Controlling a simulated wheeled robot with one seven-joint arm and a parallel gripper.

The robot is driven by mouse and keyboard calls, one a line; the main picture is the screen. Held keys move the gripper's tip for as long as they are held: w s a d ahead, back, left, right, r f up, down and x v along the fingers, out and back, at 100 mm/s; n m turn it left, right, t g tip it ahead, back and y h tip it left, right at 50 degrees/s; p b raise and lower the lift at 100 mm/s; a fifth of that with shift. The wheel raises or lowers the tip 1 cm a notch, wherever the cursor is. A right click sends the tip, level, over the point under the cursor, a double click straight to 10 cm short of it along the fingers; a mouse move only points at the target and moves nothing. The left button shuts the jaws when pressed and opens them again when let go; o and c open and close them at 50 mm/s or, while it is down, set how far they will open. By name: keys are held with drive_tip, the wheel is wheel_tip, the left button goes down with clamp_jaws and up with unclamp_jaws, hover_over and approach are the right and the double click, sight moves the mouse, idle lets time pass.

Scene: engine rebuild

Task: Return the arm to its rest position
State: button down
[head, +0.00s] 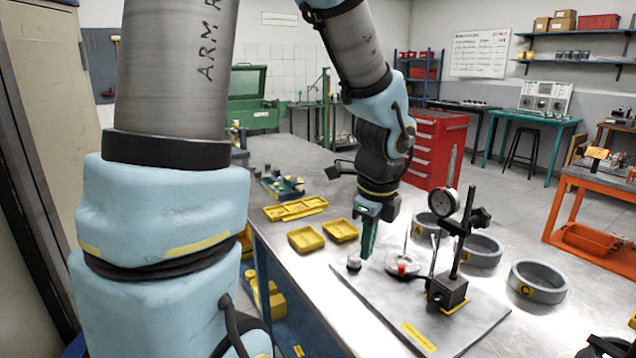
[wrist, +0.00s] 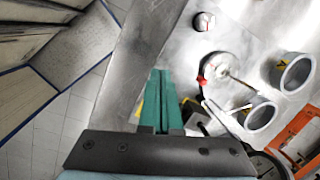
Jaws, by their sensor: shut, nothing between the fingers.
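My arm reaches over the metal workbench (head: 300,160) in the head view, bent down from the upper middle. My gripper (head: 367,252) points downward above the bench, close to the grey plate that carries the dial gauge stand. Its green fingers are together with nothing between them. In the wrist view the gripper's green fingers (wrist: 161,75) also lie side by side, over the edge of the bench. I cannot tell the exact height of the fingertips above the surface.
A dial gauge stand (head: 450,288) rises right of my gripper. A small white-topped knob (head: 354,263) and a round dish with a red part (head: 402,269) are close by. Grey rings (head: 538,282) lie further right. Yellow trays (head: 306,239) sit left. A red cabinet (head: 436,150) stands behind.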

drive_tip(key=s+a+f+n, duration=0.1)
drive_tip(key=a+n, duration=1.6)
drive_tip(key=n, duration=0.7)
drive_tip(key=shift+a+f+n+g, duration=0.15)
drive_tip(key=shift+f+n+g, duration=0.15)
drive_tip(key=shift+f, duration=0.1)
